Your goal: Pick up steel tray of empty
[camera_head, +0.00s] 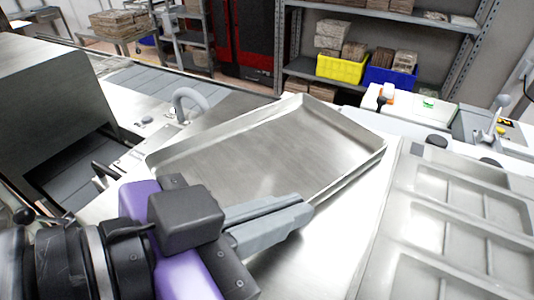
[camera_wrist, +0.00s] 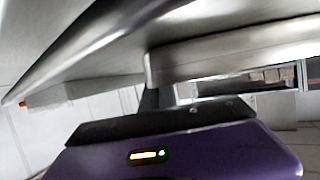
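The empty steel tray (camera_head: 265,150) is a shallow, rectangular metal pan with low walls and a bare floor. It sits at an angle in the middle of the head view. My gripper (camera_head: 305,215) is at its near side, with grey fingers pointing right along the near wall and covering part of it. The fingers lie close together; whether the rim is between them is hidden. In the wrist view, large bright metal surfaces with a rim (camera_wrist: 235,62) fill the top, very close above the purple gripper body. I cannot tell whether the tray is resting or lifted.
A pale moulded panel with recesses (camera_head: 460,235) is at the right. A steel machine housing (camera_head: 75,85) stands at the left. A curved grey handle (camera_head: 190,98) is behind the tray's left corner. Shelves with yellow (camera_head: 341,69) and blue (camera_head: 390,78) bins stand at the back.

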